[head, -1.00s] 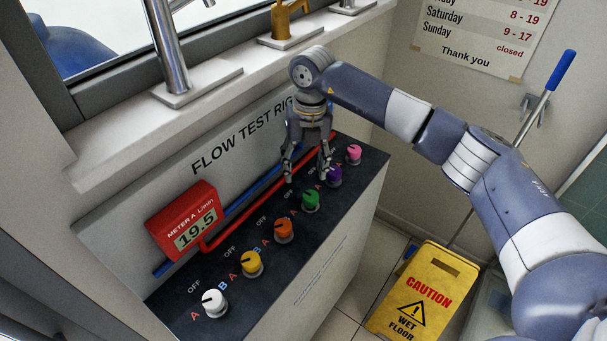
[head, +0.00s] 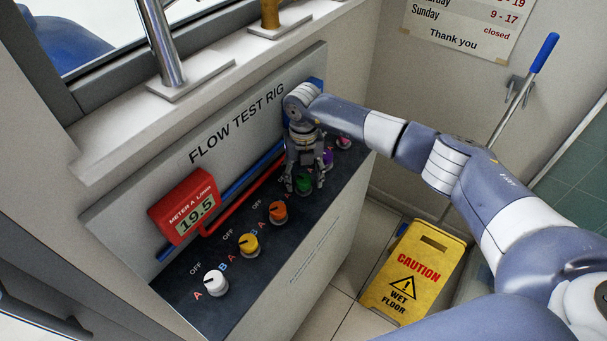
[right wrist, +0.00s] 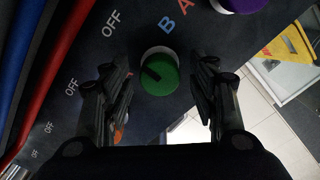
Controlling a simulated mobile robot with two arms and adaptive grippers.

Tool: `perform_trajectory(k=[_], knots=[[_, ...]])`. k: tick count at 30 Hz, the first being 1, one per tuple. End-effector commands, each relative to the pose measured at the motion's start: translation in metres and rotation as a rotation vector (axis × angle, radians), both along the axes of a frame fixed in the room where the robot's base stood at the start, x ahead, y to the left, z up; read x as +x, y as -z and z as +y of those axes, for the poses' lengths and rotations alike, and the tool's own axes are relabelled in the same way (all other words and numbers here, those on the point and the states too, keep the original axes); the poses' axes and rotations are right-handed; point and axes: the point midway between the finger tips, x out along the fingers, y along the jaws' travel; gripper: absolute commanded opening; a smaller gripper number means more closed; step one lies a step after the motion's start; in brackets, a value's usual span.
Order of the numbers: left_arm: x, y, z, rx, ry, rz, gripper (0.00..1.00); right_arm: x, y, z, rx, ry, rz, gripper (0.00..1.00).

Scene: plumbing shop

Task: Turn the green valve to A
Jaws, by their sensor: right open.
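The green valve (head: 304,184) is a round knob with a dark pointer line on the dark sloping panel of the flow test rig, partly behind my gripper in the head view. In the right wrist view the green valve (right wrist: 159,76) sits between the fingers, its pointer slanting toward the upper left. My right gripper (head: 304,186) is open, with a finger on either side of the knob and gaps showing. In the right wrist view the letters B and A (right wrist: 176,15) lie above the knob and OFF (right wrist: 111,24) at upper left. My left gripper is not in view.
White (head: 215,283), yellow (head: 248,245) and orange (head: 278,212) valves line the panel to the left; purple (head: 327,157) and pink (head: 344,142) ones lie beyond. The red meter (head: 186,207) reads 19.5. A yellow caution sign (head: 415,275) stands on the floor at right.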

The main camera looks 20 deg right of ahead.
Motion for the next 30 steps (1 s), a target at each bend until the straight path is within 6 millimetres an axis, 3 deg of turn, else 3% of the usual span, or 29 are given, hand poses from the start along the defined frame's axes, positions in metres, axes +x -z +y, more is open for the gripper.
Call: perform_trajectory(k=[5, 9, 11, 22, 30], knots=[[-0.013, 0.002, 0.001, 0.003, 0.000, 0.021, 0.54, 0.000, 0.000, 0.000, 0.000, -0.001, 0.000, 0.52], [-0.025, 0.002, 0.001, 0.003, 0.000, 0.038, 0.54, 0.000, 0.000, 0.000, 0.000, -0.001, 0.001, 0.20], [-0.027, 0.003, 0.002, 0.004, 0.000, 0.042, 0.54, 0.000, 0.000, 0.000, 0.000, -0.001, 0.001, 0.10], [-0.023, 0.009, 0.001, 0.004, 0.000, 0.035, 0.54, 0.000, 0.002, 0.000, 0.000, -0.037, 0.001, 0.10], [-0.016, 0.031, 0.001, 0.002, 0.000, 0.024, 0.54, 0.000, 0.004, 0.000, 0.000, -0.194, -0.001, 0.10]])
